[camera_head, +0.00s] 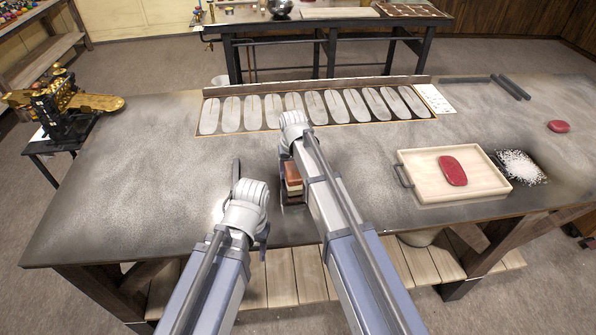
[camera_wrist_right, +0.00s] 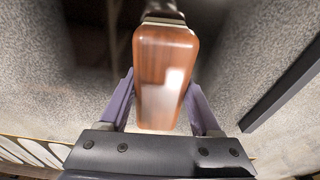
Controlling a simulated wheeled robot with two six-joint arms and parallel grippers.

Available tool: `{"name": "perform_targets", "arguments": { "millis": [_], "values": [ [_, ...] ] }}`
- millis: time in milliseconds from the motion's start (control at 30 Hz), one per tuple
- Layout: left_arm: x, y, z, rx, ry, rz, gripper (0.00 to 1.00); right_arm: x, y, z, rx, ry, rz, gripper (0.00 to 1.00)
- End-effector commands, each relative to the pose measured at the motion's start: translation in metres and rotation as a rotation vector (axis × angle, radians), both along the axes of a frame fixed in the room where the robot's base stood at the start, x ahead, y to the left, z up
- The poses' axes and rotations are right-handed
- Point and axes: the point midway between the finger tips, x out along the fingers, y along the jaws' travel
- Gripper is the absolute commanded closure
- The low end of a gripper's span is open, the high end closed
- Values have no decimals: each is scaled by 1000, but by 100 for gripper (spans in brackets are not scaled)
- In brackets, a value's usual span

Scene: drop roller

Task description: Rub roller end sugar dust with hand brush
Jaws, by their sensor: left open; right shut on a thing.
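My right gripper (camera_head: 290,172) is shut on a brush with a reddish-brown wooden body (camera_head: 293,181), above the dusty table. In the right wrist view the brush's smooth wooden body (camera_wrist_right: 166,75) sits between the two purple fingers (camera_wrist_right: 160,105). Its bristles cannot be made out clearly. My left gripper (camera_head: 248,202) is open and empty, low over the front middle of the table, left of the brush; its wrist hides part of it. A brass and black roller machine (camera_head: 62,106) stands on a small stand at the far left. Sugar dust on its roller ends is too small to tell.
The table (camera_head: 140,170) is dusty with a wide free left half. A panel with several pale ovals (camera_head: 315,110) lies at the back. A wooden tray (camera_head: 425,185) holds a red oval block (camera_head: 452,171), beside white granules (camera_head: 522,167). Another red block (camera_head: 558,126) lies far right.

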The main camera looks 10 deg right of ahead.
Motion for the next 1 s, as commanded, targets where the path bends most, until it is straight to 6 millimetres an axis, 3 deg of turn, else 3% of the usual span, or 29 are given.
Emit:
{"name": "perform_targets", "arguments": {
  "millis": [367,700,1000],
  "values": [
    [0,0,-1,0,0,0,45,0,13,-1,4,0,4,100],
    [0,0,0,0,0,0,45,0,40,0,4,0,4,100],
    [0,0,1,0,0,0,45,0,44,1,3,0,2,100]
  ]
}}
